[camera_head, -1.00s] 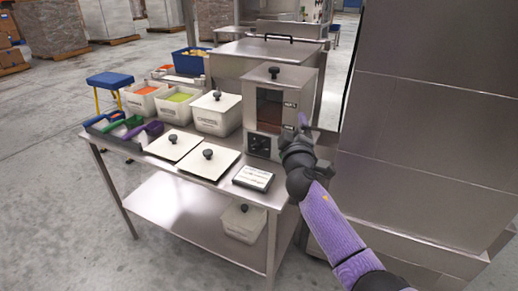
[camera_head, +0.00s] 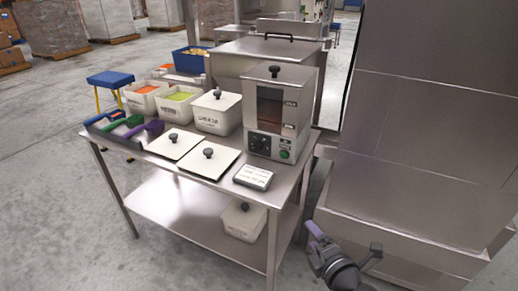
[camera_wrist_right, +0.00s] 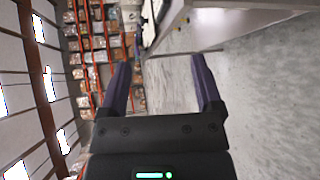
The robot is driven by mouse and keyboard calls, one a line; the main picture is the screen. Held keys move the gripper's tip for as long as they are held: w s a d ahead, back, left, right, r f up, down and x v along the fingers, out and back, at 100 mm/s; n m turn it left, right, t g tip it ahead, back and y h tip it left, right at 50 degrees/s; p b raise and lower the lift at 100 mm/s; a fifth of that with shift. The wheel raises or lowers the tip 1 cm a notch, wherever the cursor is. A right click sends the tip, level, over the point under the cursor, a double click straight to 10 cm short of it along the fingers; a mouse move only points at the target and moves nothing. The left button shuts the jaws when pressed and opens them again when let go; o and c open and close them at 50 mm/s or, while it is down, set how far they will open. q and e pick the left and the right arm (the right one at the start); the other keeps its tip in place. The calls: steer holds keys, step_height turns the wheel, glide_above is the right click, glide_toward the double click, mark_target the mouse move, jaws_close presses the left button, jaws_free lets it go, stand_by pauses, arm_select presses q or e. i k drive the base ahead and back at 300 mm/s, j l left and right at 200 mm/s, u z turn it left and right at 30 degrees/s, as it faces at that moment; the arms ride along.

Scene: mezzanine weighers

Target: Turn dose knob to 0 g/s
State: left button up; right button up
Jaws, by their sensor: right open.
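The dosing machine (camera_head: 289,98) is a steel box with a dark window and a black-knobbed lid, at the back right of the steel table. Its black dose knob (camera_head: 259,142) sits on the lower front panel, left of a green button (camera_head: 284,154). The knob's setting is too small to read. My right gripper (camera_head: 314,237) is low at the right, beside the table and well apart from the machine. It also shows in the right wrist view (camera_wrist_right: 160,80), with its two purple fingers apart and nothing between them. My left gripper is out of view.
A large steel cabinet (camera_head: 430,130) stands at the right. Open floor lies in front of the table.

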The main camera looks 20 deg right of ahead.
mark_target(258, 146)
steer(key=i+l, duration=0.1)
steer(key=i, duration=0.9)
